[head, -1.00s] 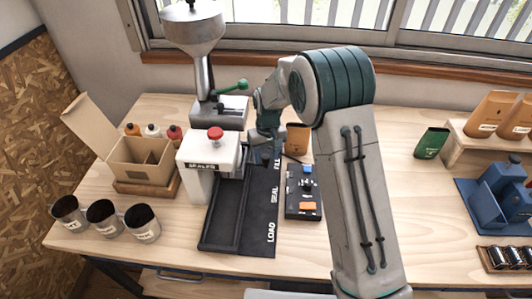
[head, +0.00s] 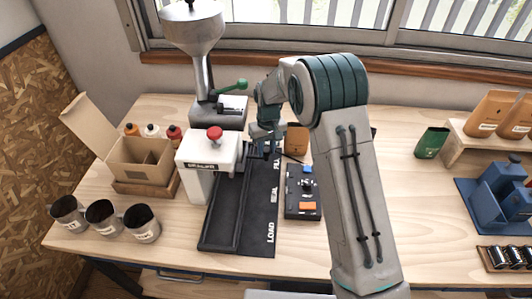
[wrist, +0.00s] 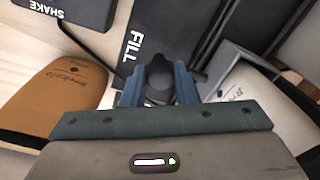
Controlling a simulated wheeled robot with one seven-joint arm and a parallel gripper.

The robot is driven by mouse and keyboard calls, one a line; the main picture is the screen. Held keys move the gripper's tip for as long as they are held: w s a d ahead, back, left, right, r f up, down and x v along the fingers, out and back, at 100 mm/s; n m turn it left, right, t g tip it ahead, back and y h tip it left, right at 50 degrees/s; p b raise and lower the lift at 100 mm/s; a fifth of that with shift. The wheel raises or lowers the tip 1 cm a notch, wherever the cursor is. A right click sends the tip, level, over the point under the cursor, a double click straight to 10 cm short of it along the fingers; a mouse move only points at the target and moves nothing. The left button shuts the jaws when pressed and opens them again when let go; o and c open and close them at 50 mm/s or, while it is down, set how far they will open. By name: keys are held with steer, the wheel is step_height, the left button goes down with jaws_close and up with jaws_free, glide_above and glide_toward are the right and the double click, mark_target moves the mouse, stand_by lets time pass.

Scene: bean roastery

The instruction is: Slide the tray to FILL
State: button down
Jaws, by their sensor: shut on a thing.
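The dark slide track (head: 258,228) lies on the bench, marked LOAD at the near end, SEAL midway and FILL at the far end. My gripper (head: 266,148) is low over the far end, beside the FILL mark. In the wrist view its blue fingers (wrist: 158,88) are shut on a dark round knob (wrist: 158,78), next to the FILL lettering. A pale pouch (wrist: 235,108) stands just right of the fingers there. The tray itself is mostly hidden by my gripper and the sealer; I cannot tell its outline.
The white sealer (head: 208,155) with a red button stands left of the track, and the grey hopper (head: 194,35) behind it. A button box (head: 303,192) is close on the right. A brown pouch (head: 297,138) is near my gripper, also in the wrist view (wrist: 62,98).

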steer(key=shift+w+r, duration=0.15)
steer(key=shift+w, duration=0.45)
steer(key=c, duration=1.1)
jaws_free()
steer(key=shift+w, duration=0.15)
steer(key=shift+c, duration=0.2)
step_height(320, 180, up, 14)
steer(key=b, duration=0.2)
steer(key=shift+d+f, duration=0.2)
steer(key=shift+d, duration=0.05)
